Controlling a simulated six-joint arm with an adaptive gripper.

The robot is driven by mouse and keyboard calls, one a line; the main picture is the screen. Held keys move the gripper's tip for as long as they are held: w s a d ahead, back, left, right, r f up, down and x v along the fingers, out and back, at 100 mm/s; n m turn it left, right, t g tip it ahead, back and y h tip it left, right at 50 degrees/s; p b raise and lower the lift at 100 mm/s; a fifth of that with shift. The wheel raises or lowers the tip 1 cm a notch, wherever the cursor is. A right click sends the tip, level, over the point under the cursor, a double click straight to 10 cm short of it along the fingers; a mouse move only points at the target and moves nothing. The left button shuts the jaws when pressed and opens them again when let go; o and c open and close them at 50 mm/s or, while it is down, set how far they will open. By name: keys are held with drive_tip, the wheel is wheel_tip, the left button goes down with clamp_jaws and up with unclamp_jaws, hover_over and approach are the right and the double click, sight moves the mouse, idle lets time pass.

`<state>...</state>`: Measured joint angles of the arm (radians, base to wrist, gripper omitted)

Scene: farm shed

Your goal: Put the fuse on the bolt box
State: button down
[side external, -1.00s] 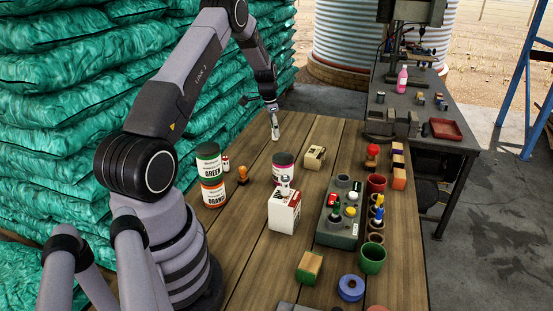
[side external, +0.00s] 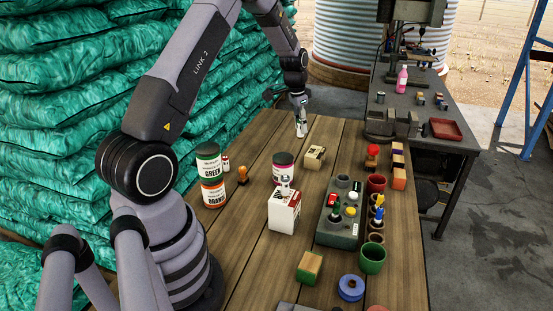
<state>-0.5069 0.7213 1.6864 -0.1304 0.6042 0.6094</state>
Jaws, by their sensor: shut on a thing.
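My gripper (side external: 299,109) is shut on a small white piece with a dark band, which looks like the fuse (side external: 301,129). It holds the piece upright near the far end of the plank table, just behind and left of a small tan box (side external: 315,157) with a dark mark on top. A white box with red print (side external: 284,213) stands nearer, in front of a pink-labelled can. I cannot read which of the two boxes is the bolt box.
GREEN and ORANGE cans (side external: 208,157) and an orange-handled stamp (side external: 242,174) stand left. A grey tray of coloured parts (side external: 338,238), cups and blocks line the right. A green cup (side external: 372,258) and blue ring (side external: 351,288) are nearer. Bare planks lie left of the tan box.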

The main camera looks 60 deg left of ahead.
drive_tip(key=w+a+f, duration=0.1)
drive_tip(key=w+f, duration=0.1)
drive_tip(key=w, duration=0.1)
drive_tip(key=w+a+f, duration=0.2)
drive_tip(key=w+f, duration=0.1)
drive_tip(key=w+a+f, duration=0.1)
drive_tip(key=w+f, duration=0.1)
drive_tip(key=f, duration=0.1)
drive_tip(key=shift+w+a+f, duration=0.1)
drive_tip(key=shift+w+a, duration=0.2)
drive_tip(key=shift+w, duration=0.1)
drive_tip(key=shift+w+f, duration=0.1)
drive_tip(key=shift+f, duration=1.5)
drive_tip(key=shift+f, duration=0.1)
drive_tip(key=c, duration=0.9)
unclamp_jaws()
drive_tip(key=shift+c, duration=0.2)
